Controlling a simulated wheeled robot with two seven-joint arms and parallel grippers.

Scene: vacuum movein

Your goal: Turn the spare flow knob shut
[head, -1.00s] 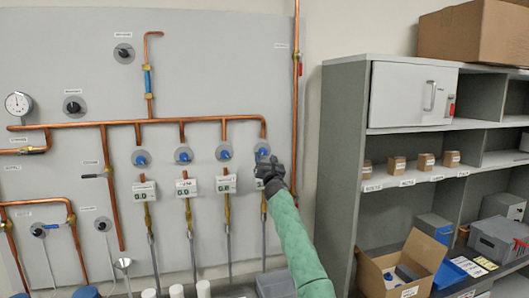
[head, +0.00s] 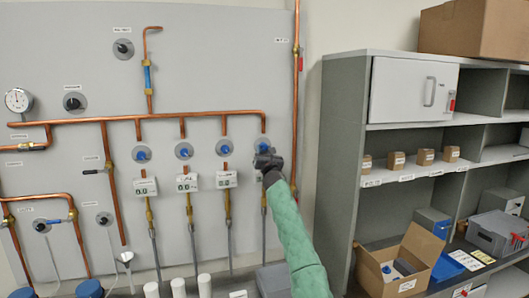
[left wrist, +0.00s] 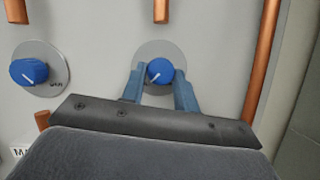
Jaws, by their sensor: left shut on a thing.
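The rightmost blue flow knob (head: 262,147) of a row of blue knobs sits on a round grey plate on the grey wall panel. My left gripper (head: 264,157) is at this knob and partly covers it in the head view. In the left wrist view, the blue fingers (left wrist: 160,80) of my left gripper are shut on the sides of the blue knob (left wrist: 160,70). A white line on the knob's face slants toward the lower left. The knob's label and the meter below it are hidden. My right gripper is not in view.
Another blue knob (left wrist: 28,72) sits to the left. Copper pipes (head: 185,117) run above and beside the knobs. White meters (head: 187,182) hang below the other knobs. A grey shelf (head: 345,150) with a cardboard box (head: 402,262) stands to the right.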

